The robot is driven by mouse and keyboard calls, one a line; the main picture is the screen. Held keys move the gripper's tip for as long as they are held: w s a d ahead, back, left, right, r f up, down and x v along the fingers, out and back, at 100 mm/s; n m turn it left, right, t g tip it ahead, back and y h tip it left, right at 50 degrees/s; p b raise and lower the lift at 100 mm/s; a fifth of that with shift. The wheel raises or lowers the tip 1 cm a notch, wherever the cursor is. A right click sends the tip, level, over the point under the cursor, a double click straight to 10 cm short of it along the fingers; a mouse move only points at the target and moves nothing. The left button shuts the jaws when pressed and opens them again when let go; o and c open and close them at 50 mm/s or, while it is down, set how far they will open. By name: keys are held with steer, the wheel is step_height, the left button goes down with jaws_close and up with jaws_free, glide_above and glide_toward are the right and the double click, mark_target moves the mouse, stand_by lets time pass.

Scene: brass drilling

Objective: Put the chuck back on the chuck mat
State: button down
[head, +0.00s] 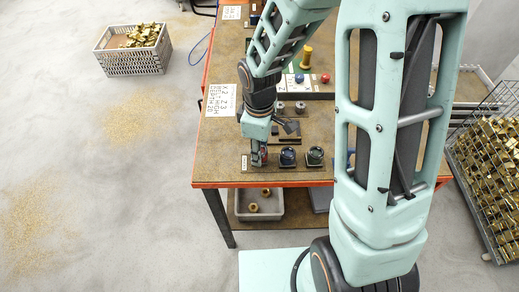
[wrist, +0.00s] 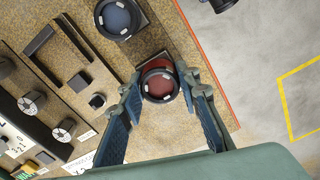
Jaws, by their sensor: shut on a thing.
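The chuck (wrist: 160,86), a dark ring with a red face and pale jaw marks, is between my gripper's fingertips (wrist: 164,88) in the wrist view. My gripper (head: 258,158) is shut on it and points down near the front left of the bench in the head view. A dark-edged square seat with a red patch lies behind the chuck in the wrist view. I cannot tell whether the chuck touches it. A blue-faced chuck (wrist: 118,18) sits beside it; it also shows in the head view (head: 287,157). A green-faced chuck (head: 315,156) stands further right.
The brown bench top (head: 220,160) has an orange front edge close to my gripper. Grey round parts (wrist: 32,103) and a small black block (wrist: 97,101) lie nearby. A white sign (head: 221,100) lies at the left. A crate of brass parts (head: 133,60) stands on the floor.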

steer(key=shift+f+b, duration=0.55)
steer(key=shift+f, duration=0.15)
stand_by(0.4)
steer(key=c, duration=1)
jaws_free()
steer(key=shift+o, duration=0.2)
steer(key=shift+r+p, duration=2.9)
steer(key=shift+r, duration=0.65)
